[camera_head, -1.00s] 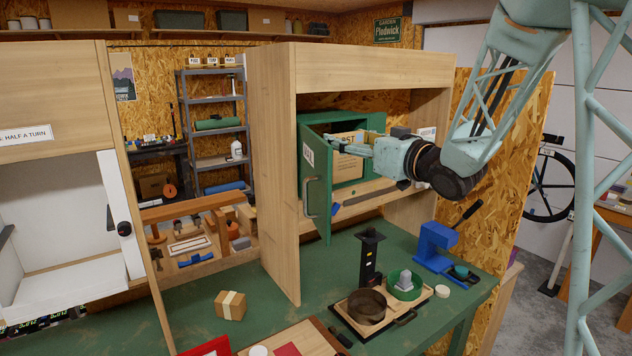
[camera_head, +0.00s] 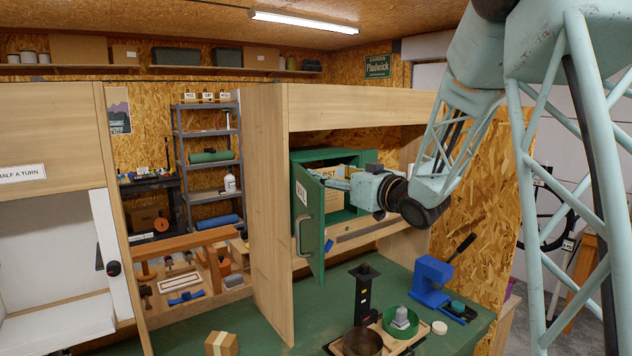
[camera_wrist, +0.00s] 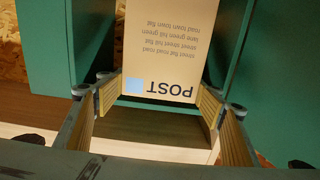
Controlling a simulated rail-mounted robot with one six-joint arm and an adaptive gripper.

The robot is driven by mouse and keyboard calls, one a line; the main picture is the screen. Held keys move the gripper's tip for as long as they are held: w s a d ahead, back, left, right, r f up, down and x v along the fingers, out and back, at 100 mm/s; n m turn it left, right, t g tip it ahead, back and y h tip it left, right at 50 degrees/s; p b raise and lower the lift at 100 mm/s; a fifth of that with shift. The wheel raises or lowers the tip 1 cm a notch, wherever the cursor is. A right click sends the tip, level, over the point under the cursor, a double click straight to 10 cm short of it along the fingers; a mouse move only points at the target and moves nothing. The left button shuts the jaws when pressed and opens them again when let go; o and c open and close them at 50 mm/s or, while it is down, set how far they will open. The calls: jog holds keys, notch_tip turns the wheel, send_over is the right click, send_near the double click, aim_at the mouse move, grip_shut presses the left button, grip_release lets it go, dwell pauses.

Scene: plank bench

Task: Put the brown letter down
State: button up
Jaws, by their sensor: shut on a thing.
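The brown letter (camera_wrist: 165,45) is a flat tan sheet marked POST with a blue square, upside down in the wrist view. My gripper (camera_wrist: 158,103) is shut on it, with one finger at each side edge. In the head view my gripper (camera_head: 338,180) is at the mouth of the green cabinet (camera_head: 335,155), and the letter (camera_head: 331,173) shows partly behind its fingers. The cabinet's door (camera_head: 310,225) stands open on the left. The far end of the letter is out of the wrist view.
The cabinet stands on a wooden shelf inside a tall wooden frame (camera_head: 268,215). Below are a black post-like stand (camera_head: 364,297), a green round dish (camera_head: 402,322) and a blue press tool (camera_head: 432,280). Part of the green bench top (camera_head: 300,320) is clear.

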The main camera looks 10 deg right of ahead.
aim_at(329, 190)
jog(key=d+x, duration=0.1)
jog(key=x, duration=0.7)
jog(key=shift+w+f+p, duration=0.35)
jog(key=shift+w+p, duration=0.1)
jog(key=shift+w, duration=0.1)
jog(key=shift+w+d, duration=0.1)
jog(key=shift+w+f, duration=0.15)
jog(key=shift+f, duration=0.75)
jog(key=shift+w+f, duration=0.1)
jog(key=shift+f, duration=1)
jog(key=o, duration=0.9)
jog(key=shift+r, duration=0.2)
jog(key=shift+b+v, duration=0.5)
jog(key=shift+v, duration=5.45)
